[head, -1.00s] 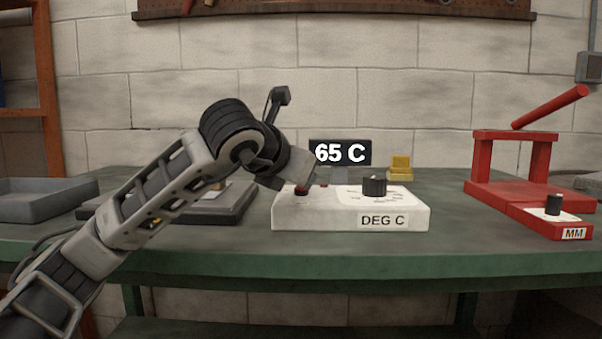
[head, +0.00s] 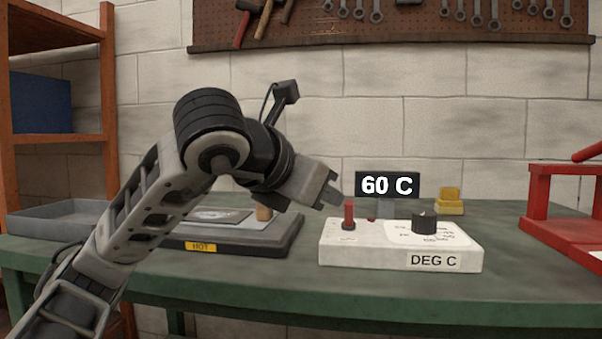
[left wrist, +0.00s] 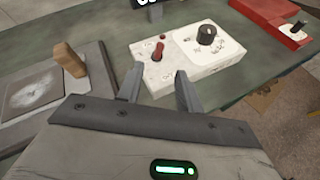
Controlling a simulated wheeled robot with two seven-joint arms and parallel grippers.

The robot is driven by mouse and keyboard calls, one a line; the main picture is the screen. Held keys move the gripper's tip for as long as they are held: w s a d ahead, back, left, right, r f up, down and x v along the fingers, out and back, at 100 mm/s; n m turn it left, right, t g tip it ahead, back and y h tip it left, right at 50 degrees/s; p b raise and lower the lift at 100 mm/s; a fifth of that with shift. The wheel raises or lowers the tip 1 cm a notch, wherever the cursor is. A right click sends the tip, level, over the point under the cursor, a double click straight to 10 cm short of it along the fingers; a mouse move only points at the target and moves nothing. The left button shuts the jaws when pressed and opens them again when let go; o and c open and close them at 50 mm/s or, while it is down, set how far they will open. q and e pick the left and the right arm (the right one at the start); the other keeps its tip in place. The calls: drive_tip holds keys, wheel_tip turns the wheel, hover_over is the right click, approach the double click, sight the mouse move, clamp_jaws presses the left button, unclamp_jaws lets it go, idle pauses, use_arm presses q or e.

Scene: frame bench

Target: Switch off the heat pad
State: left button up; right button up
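The heat pad (head: 180,245) is a dark slab with a yellow HOT label, partly hidden behind my left arm. A white control box (head: 340,257) marked DEG C stands to its right, with a red toggle lever (head: 349,215), a black knob (head: 424,222) and a display (head: 387,186) reading 60 C. In the left wrist view the red lever (left wrist: 158,50) is on the box beyond the fingers. My left gripper (head: 332,190) is above and left of the lever, apart from it. Its fingers (left wrist: 158,88) are spread with nothing between them. My right gripper is not in view.
A grey tray (head: 50,226) lies at the left of the green bench (head: 300,300). A wooden block (head: 264,213) is on the pad. A yellow object (head: 450,205) sits behind the box, and a red press (head: 540,205) stands at the right.

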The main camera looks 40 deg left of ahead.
use_arm(q)
drive_tip(key=v, duration=0.4)
drive_tip(key=shift+s+r+p, duration=0.15)
drive_tip(key=shift+p, duration=0.15)
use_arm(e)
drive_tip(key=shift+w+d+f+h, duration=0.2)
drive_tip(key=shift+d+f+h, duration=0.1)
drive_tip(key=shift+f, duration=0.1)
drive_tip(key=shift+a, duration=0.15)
